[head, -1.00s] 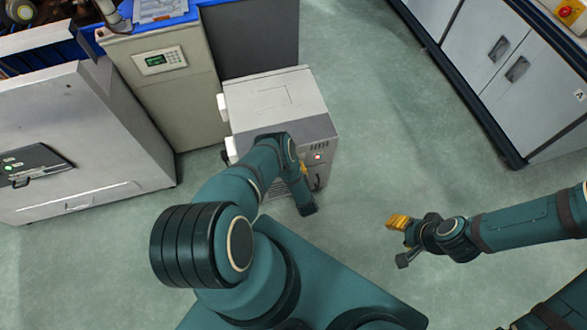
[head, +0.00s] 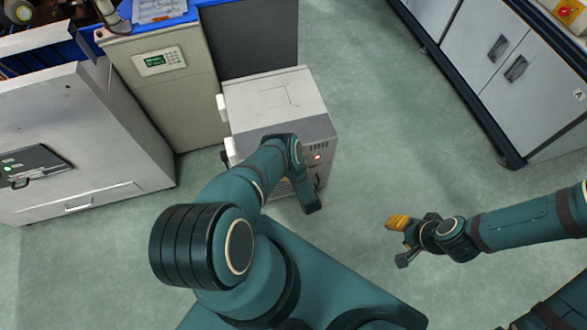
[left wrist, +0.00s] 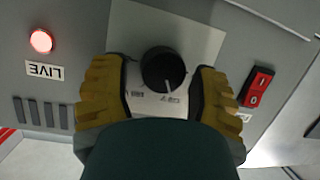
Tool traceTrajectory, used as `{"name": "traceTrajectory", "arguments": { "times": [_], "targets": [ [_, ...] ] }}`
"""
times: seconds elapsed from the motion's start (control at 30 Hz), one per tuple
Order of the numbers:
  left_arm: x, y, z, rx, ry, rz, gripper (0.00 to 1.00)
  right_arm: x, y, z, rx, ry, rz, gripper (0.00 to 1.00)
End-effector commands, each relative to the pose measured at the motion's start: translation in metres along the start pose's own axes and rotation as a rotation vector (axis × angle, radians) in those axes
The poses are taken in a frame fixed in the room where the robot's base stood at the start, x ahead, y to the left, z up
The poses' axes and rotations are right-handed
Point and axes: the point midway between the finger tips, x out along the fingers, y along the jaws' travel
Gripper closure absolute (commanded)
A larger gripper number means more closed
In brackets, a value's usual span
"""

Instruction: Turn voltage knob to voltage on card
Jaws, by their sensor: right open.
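The voltage knob (left wrist: 164,70) is a round black dial with a pale pointer line, on a light printed plate of a grey panel in the left wrist view. My left gripper (left wrist: 160,88) is open, its yellow fingers on either side of the knob with gaps between. The plate's printed numbers are too blurred and covered to read. In the head view the grey box (head: 275,100) hides the knob behind my left arm. My right gripper (head: 403,240) is open and empty above the floor at right. I cannot make out a voltage card.
A lit red lamp (left wrist: 41,40) marked LIVE and a red rocker switch (left wrist: 257,86) flank the knob. A beige cabinet (head: 170,95) with a keypad stands left of the box. Grey cupboards (head: 500,70) line the right. The floor (head: 400,120) between is clear.

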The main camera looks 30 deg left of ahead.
Motion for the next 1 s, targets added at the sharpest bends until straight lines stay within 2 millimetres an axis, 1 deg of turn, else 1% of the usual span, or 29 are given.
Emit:
{"name": "traceTrajectory", "arguments": {
  "times": [0.37,0.47,0.7,0.8,0.9,1.0],
  "targets": [
    [-0.006,-0.001,0.004,0.003,-0.01,-0.001,0.27,0.0,0.0,0.0,0.0,0.0,0.0,0.53],
    [-0.015,-0.001,0.004,0.004,-0.012,-0.001,0.27,0.0,0.0,0.0,0.0,0.0,0.0,0.53],
    [-0.053,-0.001,0.003,0.004,-0.011,0.001,0.27,0.0,0.0,0.0,0.0,0.0,0.0,0.53],
    [-0.066,-0.001,0.003,0.003,-0.01,0.001,0.27,0.0,0.0,0.0,0.0,0.0,0.0,0.53],
    [-0.074,-0.001,0.002,0.002,-0.008,0.0,0.27,0.0,0.0,0.0,0.0,0.0,0.0,0.53],
    [-0.077,-0.001,0.002,0.002,-0.007,-0.001,0.27,0.0,0.0,0.0,0.0,0.0,0.0,0.53]
  ]
}}
